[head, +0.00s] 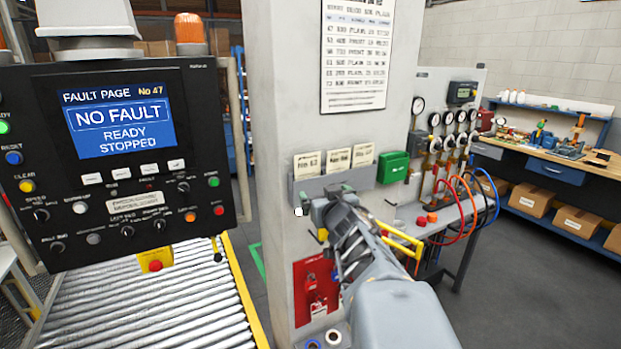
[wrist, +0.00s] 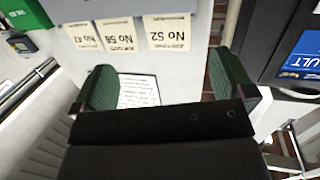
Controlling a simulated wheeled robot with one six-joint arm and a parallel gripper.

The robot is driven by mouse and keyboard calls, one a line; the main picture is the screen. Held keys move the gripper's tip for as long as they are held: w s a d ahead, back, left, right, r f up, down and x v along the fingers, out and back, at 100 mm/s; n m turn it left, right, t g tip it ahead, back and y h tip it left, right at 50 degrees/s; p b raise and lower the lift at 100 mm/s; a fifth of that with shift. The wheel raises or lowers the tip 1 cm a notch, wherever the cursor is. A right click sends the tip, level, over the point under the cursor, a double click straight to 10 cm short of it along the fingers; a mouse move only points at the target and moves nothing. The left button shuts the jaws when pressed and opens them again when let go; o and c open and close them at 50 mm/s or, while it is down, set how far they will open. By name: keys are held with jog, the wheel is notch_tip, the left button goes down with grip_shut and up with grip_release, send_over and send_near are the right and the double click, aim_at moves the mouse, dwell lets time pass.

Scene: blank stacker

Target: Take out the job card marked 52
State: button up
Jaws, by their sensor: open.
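The job card marked 52 (head: 307,164) is the leftmost of three cream cards in the grey wall holder (head: 366,178) on the pillar. In the wrist view, which is upside down, card 52 (wrist: 168,32) is the rightmost card, beyond the fingertips and between their lines. My gripper (head: 327,193) is just in front of the holder. In the wrist view my gripper (wrist: 163,68) has its green-padded fingers spread and empty. The cards' lower ends are hidden in the holder.
A green box (head: 393,168) is right of the holder. A printed chart (head: 355,55) hangs above. A red lockout board (head: 316,290) is below. The control panel (head: 120,150) and roller conveyor (head: 150,300) are left. Gauges and hoses (head: 455,145) stand right.

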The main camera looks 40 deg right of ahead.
jog(key=d+r+n+t+y, duration=0.1)
jog(key=d+r+t+y, duration=0.1)
jog(key=n+y+p, duration=0.1)
jog(key=y, duration=0.1)
send_near(308, 167)
jog(key=shift+w, duration=1.9)
jog(key=shift+w+d+f+p, duration=0.1)
jog(key=shift+w+d+p, duration=0.1)
jog(key=shift+w, duration=0.6)
jog(key=shift+w+d+p, duration=0.15)
jog(key=shift+w+p, duration=0.05)
jog(key=shift+w, duration=0.55)
jog(key=shift+w+d+p, duration=0.15)
jog(key=shift+w+p, duration=0.05)
jog(key=shift+w, duration=0.6)
jog(key=c, duration=0.7)
